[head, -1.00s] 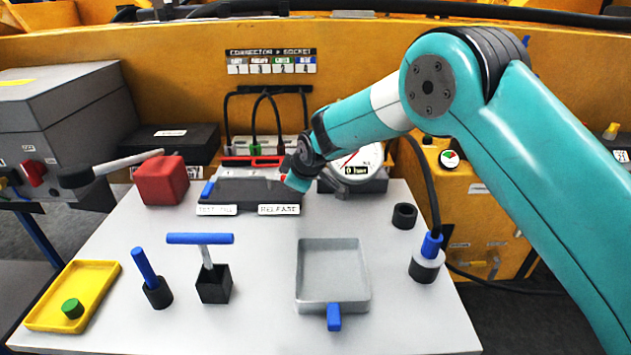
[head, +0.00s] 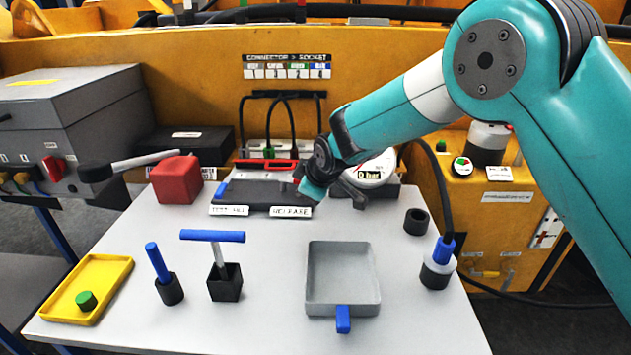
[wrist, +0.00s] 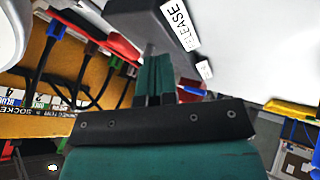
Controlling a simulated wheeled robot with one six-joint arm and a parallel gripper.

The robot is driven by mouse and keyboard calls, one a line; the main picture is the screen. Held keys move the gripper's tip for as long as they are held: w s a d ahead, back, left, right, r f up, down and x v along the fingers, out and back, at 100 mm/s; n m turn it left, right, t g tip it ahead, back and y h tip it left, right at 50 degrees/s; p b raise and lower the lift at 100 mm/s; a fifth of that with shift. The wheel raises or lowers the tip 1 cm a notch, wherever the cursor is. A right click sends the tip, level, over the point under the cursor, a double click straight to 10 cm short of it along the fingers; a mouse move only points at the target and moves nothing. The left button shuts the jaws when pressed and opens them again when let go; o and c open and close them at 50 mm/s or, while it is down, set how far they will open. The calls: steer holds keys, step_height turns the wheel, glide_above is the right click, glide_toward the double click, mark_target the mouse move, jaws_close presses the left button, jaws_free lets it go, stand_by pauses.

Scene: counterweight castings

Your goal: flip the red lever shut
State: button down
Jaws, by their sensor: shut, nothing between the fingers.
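The dark grey box (head: 258,192) stands at the back of the table, with a blue lever (head: 221,189) at its left end and a RELEASE label (head: 290,212) at its front right. I cannot clearly make out a red lever on it; my gripper covers the box's right end. My gripper (head: 308,188) is at that right end, above and behind the label. In the wrist view, its teal fingers (wrist: 153,80) are together and empty, close to the box (wrist: 140,22). Whether they touch it I cannot tell.
A white gauge (head: 372,173) is close on the right, a red cube (head: 176,180) on the left. A grey tray (head: 342,312) and a T-handle (head: 213,236) stand in front; the table between them and the box is clear.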

steer(key=v, duration=0.7)
steer(key=shift+s+a+b, duration=0.3)
steer(key=shift+b, duration=0.15)
steer(key=shift+r, duration=0.2)
